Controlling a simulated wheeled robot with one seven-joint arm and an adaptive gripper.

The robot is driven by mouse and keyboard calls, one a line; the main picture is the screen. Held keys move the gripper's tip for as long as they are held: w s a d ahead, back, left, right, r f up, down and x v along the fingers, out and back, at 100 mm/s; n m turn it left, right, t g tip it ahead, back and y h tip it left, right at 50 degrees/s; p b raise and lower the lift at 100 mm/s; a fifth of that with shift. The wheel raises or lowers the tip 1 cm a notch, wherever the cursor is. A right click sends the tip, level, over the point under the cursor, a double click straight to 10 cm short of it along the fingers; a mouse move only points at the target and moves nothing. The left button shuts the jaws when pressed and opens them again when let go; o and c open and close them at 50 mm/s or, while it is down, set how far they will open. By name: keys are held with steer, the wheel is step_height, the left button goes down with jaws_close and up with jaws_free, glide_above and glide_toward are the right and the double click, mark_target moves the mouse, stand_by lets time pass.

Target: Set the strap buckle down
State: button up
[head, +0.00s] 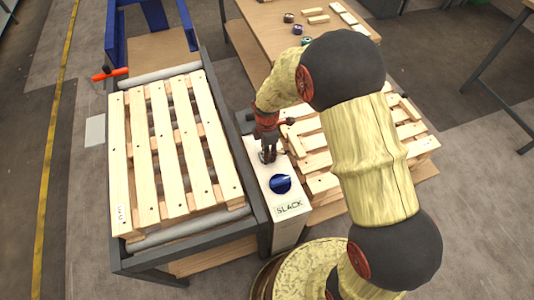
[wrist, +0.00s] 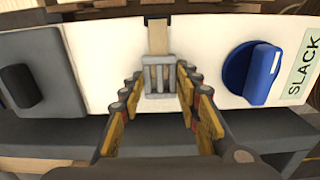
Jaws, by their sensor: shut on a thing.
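The strap buckle (wrist: 160,78) is a small grey slotted piece at the middle of the wrist view, with a short tan strap (wrist: 158,38) running up from it. My gripper (wrist: 158,84) is shut on the buckle, one finger on each side. Behind the buckle is the white top of a control box (wrist: 210,50). I cannot tell whether the buckle touches it. In the head view my gripper (head: 268,150) points down over the far part of this box (head: 290,209), and the buckle is too small to make out clearly.
A blue knob (wrist: 252,72) stands beside the buckle, near a SLACK label (wrist: 303,65). A black block (wrist: 35,65) is on the left. In the head view a wooden pallet (head: 170,150) lies on the rollers at left, and another pallet (head: 320,182) is at right.

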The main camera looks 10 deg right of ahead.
steer(key=shift+r, duration=0.1)
steer(key=o, duration=1.2)
step_height(320, 180, up, 21)
steer(key=s+d+m+t+p, duration=0.1)
steer(key=s+d+m+p, duration=0.15)
steer(key=p, duration=0.25)
steer(key=s+d+r+m+t, duration=0.1)
steer(key=s+d+r+m, duration=0.1)
steer(key=s+r+m, duration=0.4)
steer(key=s+d+r+m+t, duration=0.2)
steer(key=s+r+m, duration=0.3)
steer(key=s, duration=0.3)
steer(key=s+d+r+m+t, duration=0.1)
steer(key=s+d+r+m, duration=0.3)
steer(key=s+r+m, duration=0.2)
steer(key=shift+s+d+r+m+t, duration=0.1)
steer(key=shift+s+r+m+t, duration=0.25)
steer(key=shift+s+r, duration=0.15)
